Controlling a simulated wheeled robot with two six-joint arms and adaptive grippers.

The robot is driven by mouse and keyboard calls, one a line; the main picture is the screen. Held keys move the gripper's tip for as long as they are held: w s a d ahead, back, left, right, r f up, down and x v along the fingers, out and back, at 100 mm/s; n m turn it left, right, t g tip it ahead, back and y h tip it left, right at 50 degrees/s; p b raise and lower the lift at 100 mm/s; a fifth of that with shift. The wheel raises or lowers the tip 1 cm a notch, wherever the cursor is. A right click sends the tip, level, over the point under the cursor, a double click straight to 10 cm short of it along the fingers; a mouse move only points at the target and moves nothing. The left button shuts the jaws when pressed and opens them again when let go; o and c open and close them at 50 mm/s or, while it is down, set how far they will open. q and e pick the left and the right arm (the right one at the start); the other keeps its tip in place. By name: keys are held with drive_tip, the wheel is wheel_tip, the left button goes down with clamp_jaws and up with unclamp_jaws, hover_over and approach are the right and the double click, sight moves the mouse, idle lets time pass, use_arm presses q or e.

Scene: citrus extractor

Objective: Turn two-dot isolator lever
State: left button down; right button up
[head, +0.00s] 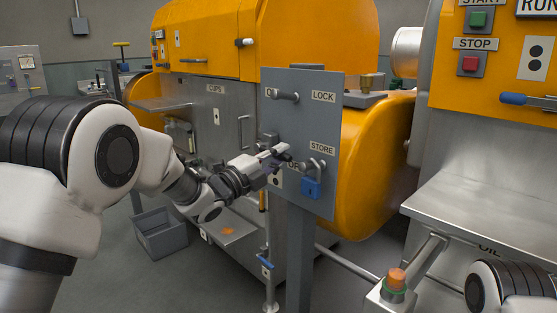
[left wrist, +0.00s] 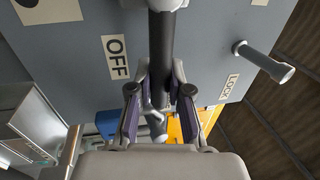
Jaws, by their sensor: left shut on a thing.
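A grey upright panel (head: 333,128) carries the labels LOCK, STORE and a partly hidden OFF. A two-dot plate (head: 276,181) sits low on it, partly behind my gripper. My left gripper (head: 279,154) is at the panel's lower left, by the OFF label. In the left wrist view, the dark lever bar (left wrist: 161,50) runs between my finger pads (left wrist: 158,100), and the gripper is shut on it. The OFF label (left wrist: 115,57) lies to the left of the bar there. In the head view, my gripper hides most of the lever. My right gripper is out of view.
A metal peg (head: 285,96) juts from the panel near LOCK; it also shows in the left wrist view (left wrist: 264,62). A blue padlock (head: 312,188) hangs below STORE. Orange machine housings stand behind and to the right. A grey bin (head: 160,235) is on the floor.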

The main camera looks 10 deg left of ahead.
use_arm(q)
drive_tip(key=shift+r, duration=0.1)
drive_tip(key=c, duration=1.1)
unclamp_jaws()
drive_tip(key=shift+w, duration=0.1)
drive_tip(key=shift+d, duration=0.1)
drive_tip(key=v, duration=1.2)
